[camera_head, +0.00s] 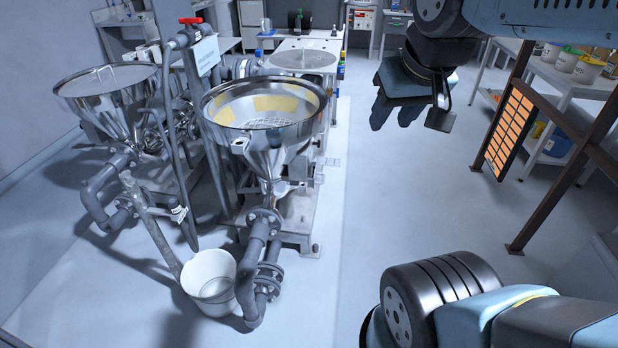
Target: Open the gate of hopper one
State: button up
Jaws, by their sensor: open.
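Two steel funnel hoppers stand at the left on pipework. The nearer hopper (268,155) has an open top with yellowish patches inside its rim and a mesh lower down. The farther-left hopper (106,108) has a wide steel top with a thin bar over it. I cannot tell which is hopper one, and no gate can be made out clearly. A red valve handle (190,20) sits on a pipe above and behind the hoppers. My gripper (415,118) is open and empty, hanging in the air to the right of the nearer hopper, well apart from it.
A white bucket (209,283) stands on the floor below the pipes. A white sign (207,56) hangs behind the nearer hopper. A brown metal frame with an orange panel (510,130) and shelves stand at the right. The floor between hoppers and frame is clear.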

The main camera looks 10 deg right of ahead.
aim_at(313, 172)
jog(key=z, duration=0.2)
jog(key=i, duration=0.9)
jog(key=u, duration=0.1)
